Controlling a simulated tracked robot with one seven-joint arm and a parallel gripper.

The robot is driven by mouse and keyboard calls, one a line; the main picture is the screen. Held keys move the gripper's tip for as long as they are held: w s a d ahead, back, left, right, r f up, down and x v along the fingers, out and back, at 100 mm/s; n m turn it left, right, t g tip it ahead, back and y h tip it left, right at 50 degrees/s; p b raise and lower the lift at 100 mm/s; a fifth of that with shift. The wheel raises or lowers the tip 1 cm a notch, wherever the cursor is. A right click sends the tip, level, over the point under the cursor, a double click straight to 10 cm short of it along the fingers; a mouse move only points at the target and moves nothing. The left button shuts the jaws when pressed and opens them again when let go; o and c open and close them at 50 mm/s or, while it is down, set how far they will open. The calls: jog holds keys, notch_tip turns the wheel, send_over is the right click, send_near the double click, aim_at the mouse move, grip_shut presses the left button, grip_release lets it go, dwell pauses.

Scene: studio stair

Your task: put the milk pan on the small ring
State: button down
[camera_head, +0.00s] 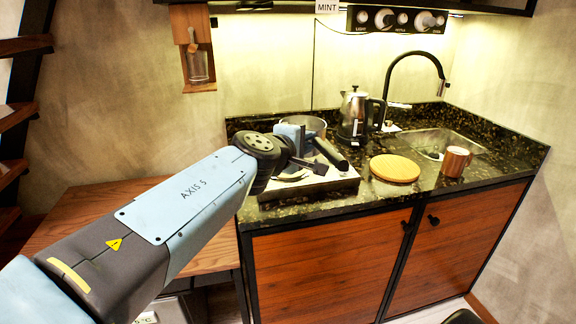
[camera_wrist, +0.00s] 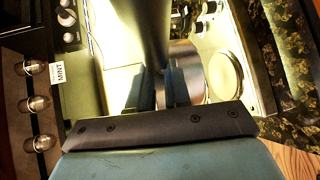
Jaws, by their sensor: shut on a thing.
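The milk pan (camera_head: 304,123) is a metal pan at the back of the white hob (camera_head: 322,184); my gripper partly covers it. Its dark handle (camera_head: 331,153) points toward the front right. My gripper (camera_wrist: 157,92) is shut on the handle, which runs up between the fingers in the wrist view (camera_wrist: 153,35). Part of the shiny pan shows beyond the fingers there. A round ring (camera_wrist: 223,75) lies bare on the hob at the right of the wrist view. I cannot tell whether the pan touches the hob.
A steel kettle (camera_head: 354,112) stands right of the hob, near the black tap (camera_head: 412,56). A round wooden board (camera_head: 394,168) and a copper cup (camera_head: 455,161) stand on the dark counter (camera_head: 375,204). The sink (camera_head: 432,141) is at the back right.

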jog(key=w+f, duration=0.1)
jog(key=w, duration=0.1)
jog(key=w+a+f, duration=0.1)
jog(key=w, duration=0.1)
jog(key=w+a+f, duration=0.1)
jog(key=w, duration=0.1)
jog(key=shift+w+a, duration=0.2)
jog(key=shift+w, duration=0.1)
jog(key=w+f, duration=0.1)
jog(key=w+a+f, duration=0.1)
jog(key=f, duration=0.1)
jog(key=w+f, duration=0.1)
jog(key=w, duration=0.1)
jog(key=shift+a+f, duration=0.25)
jog(key=shift+w+a+f, duration=0.1)
jog(key=shift+w+f, duration=0.15)
jog(key=shift+f, duration=0.6)
jog(key=shift+w+a+f, duration=0.1)
jog(key=shift+w+f, duration=0.15)
jog(key=shift+f, duration=0.55)
jog(key=shift+w+a+f, duration=0.1)
jog(key=shift+w+f, duration=0.15)
jog(key=shift+f, duration=0.6)
jog(key=shift+f, duration=0.1)
jog(key=c, duration=1)
grip_release()
jog(key=shift+c, duration=0.2)
